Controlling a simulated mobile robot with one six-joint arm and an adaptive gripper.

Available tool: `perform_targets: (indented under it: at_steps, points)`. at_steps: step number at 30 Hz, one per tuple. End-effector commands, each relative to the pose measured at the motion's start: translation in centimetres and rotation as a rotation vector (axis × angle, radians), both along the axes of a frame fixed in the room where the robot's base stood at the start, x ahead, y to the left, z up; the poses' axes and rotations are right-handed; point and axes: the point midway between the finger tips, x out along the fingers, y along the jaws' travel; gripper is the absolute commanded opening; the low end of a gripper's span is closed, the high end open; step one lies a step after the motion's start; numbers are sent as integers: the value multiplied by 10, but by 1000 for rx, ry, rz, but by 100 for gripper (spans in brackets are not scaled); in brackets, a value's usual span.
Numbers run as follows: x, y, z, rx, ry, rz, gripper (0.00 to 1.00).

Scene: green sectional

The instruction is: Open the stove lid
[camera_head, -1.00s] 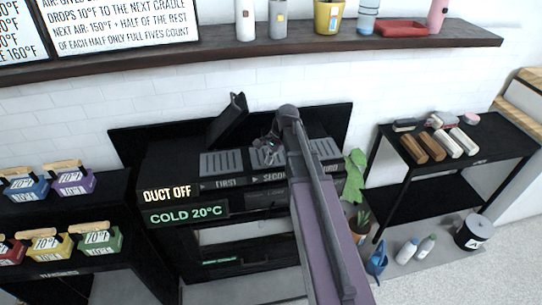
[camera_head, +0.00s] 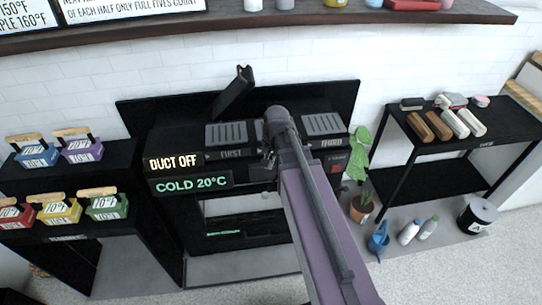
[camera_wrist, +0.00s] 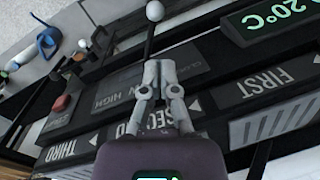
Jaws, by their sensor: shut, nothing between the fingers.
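The black stove (camera_head: 190,135) has displays reading DUCT OFF and COLD 20°C. Slotted grey plates on its top bear labels; FIRST (camera_head: 231,133) and THIRD (camera_head: 324,124) show, and the middle one is mostly behind my arm. A black tilted panel (camera_head: 233,92) stands raised at the back left; I cannot tell whether it is the lid. My gripper (camera_wrist: 158,66) is shut and empty in the wrist view, over the stove's labelled front edge. A thin rod with a grey ball knob (camera_wrist: 155,11) rises just beyond the fingertips; contact is unclear. In the head view my arm hides the fingertips.
Colored weights with wooden handles (camera_head: 80,148) stand on black shelves at left. A black side table (camera_head: 490,120) holds several blocks at right. A plant (camera_head: 362,205), blue watering can (camera_head: 378,240) and bottles stand on the floor. A wall shelf (camera_head: 240,24) runs above.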

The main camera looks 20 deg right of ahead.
Motion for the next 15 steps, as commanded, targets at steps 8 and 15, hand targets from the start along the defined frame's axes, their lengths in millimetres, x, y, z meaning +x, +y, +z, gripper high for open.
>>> perform_targets:
  at_steps: [8,15]
  points:
    - [-50,23,-25,-98,-37,354,0]
    - [-62,28,-30,-136,-46,491,0]
